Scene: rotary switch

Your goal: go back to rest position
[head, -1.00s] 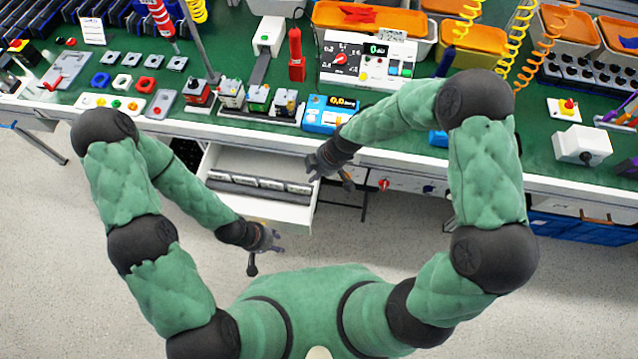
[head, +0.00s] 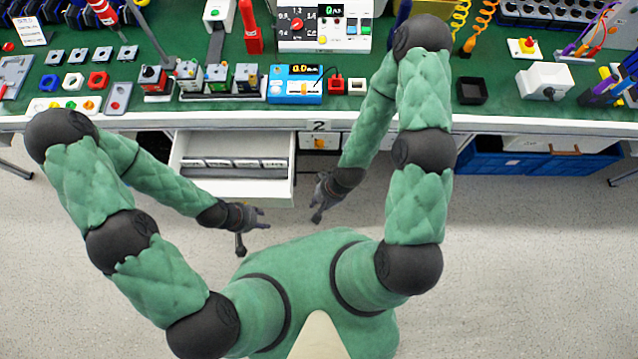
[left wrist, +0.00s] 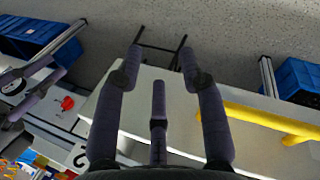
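My left gripper (head: 253,231) hangs in front of the bench, below the open drawer. My right gripper (head: 317,207) hangs to the right of the left one, also clear of the bench and pointing down. Its fingers are small here and I cannot tell how far apart they are; nothing shows in them. A control panel with a red rotary knob (head: 297,24) stands at the back of the green bench top, apart from both grippers.
The open white drawer (head: 235,197) juts from the bench (head: 500,90) above my left forearm. Switches, a blue meter (head: 296,84) and a black tray (head: 472,91) stand on the bench. Blue crates (head: 480,160) are under it at right. The floor in front is free.

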